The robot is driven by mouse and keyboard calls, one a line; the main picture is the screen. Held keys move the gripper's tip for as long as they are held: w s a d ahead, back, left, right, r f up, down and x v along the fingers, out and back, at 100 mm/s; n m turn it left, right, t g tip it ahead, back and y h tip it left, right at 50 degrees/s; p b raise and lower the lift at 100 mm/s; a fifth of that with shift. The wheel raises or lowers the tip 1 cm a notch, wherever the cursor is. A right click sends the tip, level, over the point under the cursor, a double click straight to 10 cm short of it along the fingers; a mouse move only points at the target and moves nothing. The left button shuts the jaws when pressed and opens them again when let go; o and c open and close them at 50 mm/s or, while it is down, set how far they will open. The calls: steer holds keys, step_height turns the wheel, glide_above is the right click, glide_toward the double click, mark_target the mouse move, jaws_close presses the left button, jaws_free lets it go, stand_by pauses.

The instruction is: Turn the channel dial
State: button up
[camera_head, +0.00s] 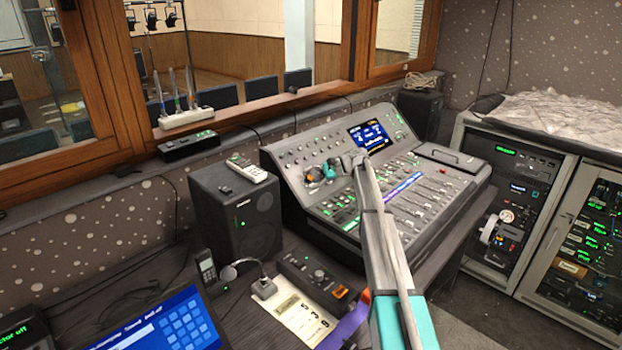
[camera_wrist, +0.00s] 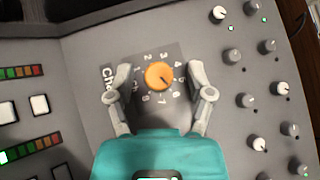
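The channel dial (camera_wrist: 159,76) is an orange round knob with a dark pointer line, on a dark plate ringed with numbers. Lettering beginning "Ch" shows at the plate's left, partly covered by a finger. My gripper (camera_wrist: 158,72) is open, with one finger on each side of the dial and a visible gap to it on both sides. The wrist view does not show how high the fingertips are above the panel. In the head view my gripper (camera_head: 328,170) is over the upper left part of the mixing console (camera_head: 448,213).
White and grey knobs (camera_wrist: 283,88) stand on the panel right of the dial. Square white buttons (camera_wrist: 39,104) and level lights are at the left. A black speaker (camera_head: 237,208) stands left of the console, with a remote (camera_head: 247,170) on top.

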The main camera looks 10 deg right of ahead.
steer(key=shift+s+f+m+b, duration=0.1)
steer(key=shift+s+m+b, duration=0.05)
steer(key=shift+m+b, duration=0.15)
